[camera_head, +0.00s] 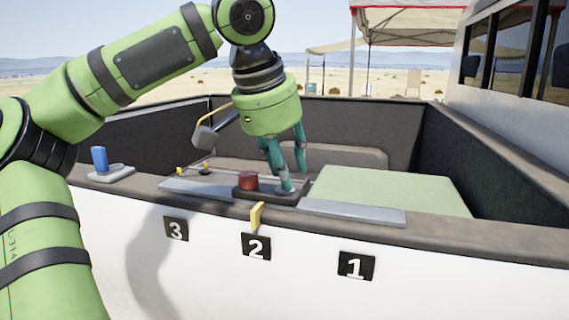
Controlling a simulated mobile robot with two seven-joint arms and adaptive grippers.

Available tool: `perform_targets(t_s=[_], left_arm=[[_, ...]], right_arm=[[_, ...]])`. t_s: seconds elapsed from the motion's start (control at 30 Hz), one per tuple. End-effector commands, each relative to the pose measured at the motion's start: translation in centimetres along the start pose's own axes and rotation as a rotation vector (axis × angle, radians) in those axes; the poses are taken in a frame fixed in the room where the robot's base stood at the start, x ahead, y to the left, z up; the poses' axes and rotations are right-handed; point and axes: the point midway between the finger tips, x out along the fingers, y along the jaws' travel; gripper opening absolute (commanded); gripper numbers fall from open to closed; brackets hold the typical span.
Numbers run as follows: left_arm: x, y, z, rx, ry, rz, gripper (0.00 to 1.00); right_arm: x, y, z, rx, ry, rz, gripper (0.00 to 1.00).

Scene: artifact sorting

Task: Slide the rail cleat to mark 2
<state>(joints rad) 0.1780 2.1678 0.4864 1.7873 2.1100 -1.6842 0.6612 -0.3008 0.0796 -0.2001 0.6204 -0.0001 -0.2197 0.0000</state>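The rail cleat (262,196) is a dark block with a red knob (248,181) on its left part. It sits on the grey metal rail (352,211) along the truck bed's near edge. A yellow pointer (257,216) hangs from its front, right above the mark 2 plate (256,247). The mark 3 plate (176,229) is to the left and the mark 1 plate (356,266) to the right. My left gripper (293,182) points down with teal fingers at the cleat's right end. Whether they grip a part there is unclear. My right gripper is not in view.
A blue-handled switch (99,160) on a pale base stands on the edge at far left. Small yellow-tipped parts (205,168) sit behind the rail's left end. A pale green panel (390,190) lies in the bed. The rail right of the cleat is clear.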

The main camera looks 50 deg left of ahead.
Motion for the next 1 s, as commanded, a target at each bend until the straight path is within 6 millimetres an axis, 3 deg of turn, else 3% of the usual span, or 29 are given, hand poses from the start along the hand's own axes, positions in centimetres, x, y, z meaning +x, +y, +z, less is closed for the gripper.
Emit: perform_targets(t_s=[0.27, 0.7, 1.0], left_arm=[[-1.3, 0.0, -0.1, -0.001, 0.001, -0.001, 0.35], [-9.8, 0.1, -0.2, -0.003, 0.000, -0.001, 0.35], [-11.9, 0.1, -0.2, 0.001, -0.003, 0.000, 0.35]], right_arm=[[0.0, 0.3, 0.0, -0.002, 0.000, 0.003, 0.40], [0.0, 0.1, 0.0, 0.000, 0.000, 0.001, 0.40], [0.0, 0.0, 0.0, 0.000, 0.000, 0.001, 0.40]])
